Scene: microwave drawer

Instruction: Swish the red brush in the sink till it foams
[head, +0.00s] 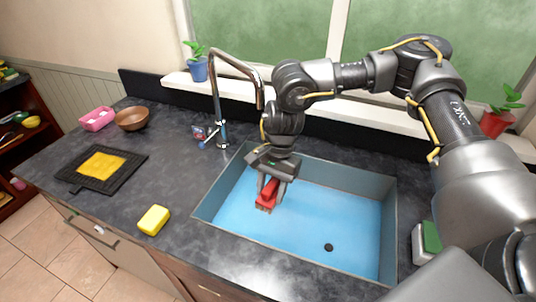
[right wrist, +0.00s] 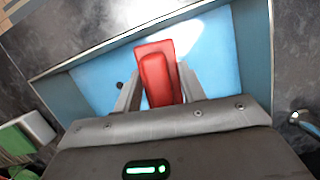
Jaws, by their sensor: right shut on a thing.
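The red brush (head: 267,193) is in the left part of the sink, with its bristle end low near the blue bottom. My right gripper (head: 271,186) reaches down into the sink and is shut on the red brush. In the right wrist view the brush (right wrist: 158,75) sits between the two fingers. The sink (head: 330,212) has grey walls and a blue bottom with a dark drain near the front right. No white foam is clear in the head view; a pale bright patch shows beside the brush in the right wrist view. My left gripper is not in view.
The faucet (head: 219,105) stands behind the sink's left corner. A yellow sponge (head: 153,220) lies on the counter to the left. A green-and-white sponge (head: 428,240) is right of the sink. A black mat with a yellow cloth (head: 101,165), a brown bowl (head: 132,119) and a pink container (head: 97,119) are farther left.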

